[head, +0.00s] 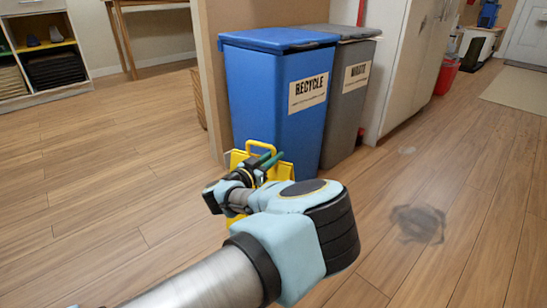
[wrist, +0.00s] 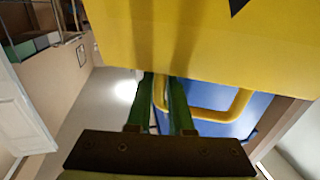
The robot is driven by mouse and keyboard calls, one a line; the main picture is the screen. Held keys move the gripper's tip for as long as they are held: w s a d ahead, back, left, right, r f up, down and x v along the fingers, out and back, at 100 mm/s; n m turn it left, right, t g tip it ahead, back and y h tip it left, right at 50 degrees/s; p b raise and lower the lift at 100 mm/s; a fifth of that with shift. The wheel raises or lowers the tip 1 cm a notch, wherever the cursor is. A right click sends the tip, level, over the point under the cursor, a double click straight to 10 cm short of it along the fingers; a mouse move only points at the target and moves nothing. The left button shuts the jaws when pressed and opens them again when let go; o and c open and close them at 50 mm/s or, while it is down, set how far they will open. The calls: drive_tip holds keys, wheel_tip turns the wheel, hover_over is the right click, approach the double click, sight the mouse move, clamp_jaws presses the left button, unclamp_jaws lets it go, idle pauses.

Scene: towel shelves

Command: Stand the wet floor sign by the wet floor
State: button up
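The yellow wet floor sign (head: 238,158) is in front of the blue recycle bin, largely hidden behind my arm in the head view. Its broad yellow panel (wrist: 200,40) fills the top of the wrist view, with part of a black mark at the upper edge. Its yellow loop handle (wrist: 215,113) lies beside and between my fingers. My gripper (head: 267,160) is at the handle; in the wrist view its two green fingers (wrist: 163,100) stand close together, with a side of the handle in the narrow gap. I cannot tell whether they press on it. A dark wet patch (head: 418,223) lies on the floor to the right.
The blue recycle bin (head: 270,100) and grey waste bin (head: 349,105) stand behind the sign. A tall white cabinet (head: 405,65) and red bucket (head: 446,75) are farther back.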

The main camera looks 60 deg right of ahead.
drive_tip(key=o, duration=0.4)
drive_tip(key=shift+r, duration=0.1)
